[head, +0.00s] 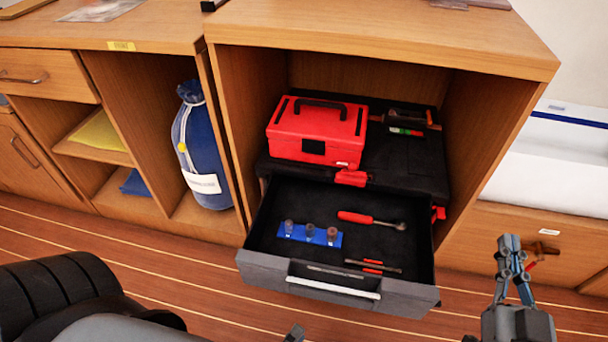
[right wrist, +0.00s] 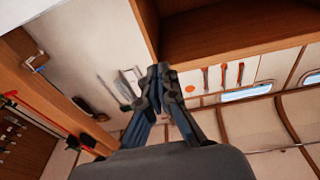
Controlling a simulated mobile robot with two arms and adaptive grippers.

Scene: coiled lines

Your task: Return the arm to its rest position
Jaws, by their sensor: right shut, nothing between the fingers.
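My right gripper (head: 509,242) points up at the lower right of the head view, right of the open drawer and apart from it. Its fingertips are together with nothing between them. It also shows in the right wrist view (right wrist: 158,72), shut and empty. My left arm (head: 60,295) comes in at the lower left. A small grey tip at the bottom edge, probably my left gripper (head: 294,334), is mostly cut off, so its opening cannot be told.
A drawer (head: 370,296) stands pulled out with a red ratchet (head: 368,219), blue socket rail (head: 309,235) and screwdrivers (head: 372,266) inside. A red toolbox (head: 317,131) sits above. A blue bag (head: 204,150) stands left. Floor (head: 180,262) is clear before the cabinets.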

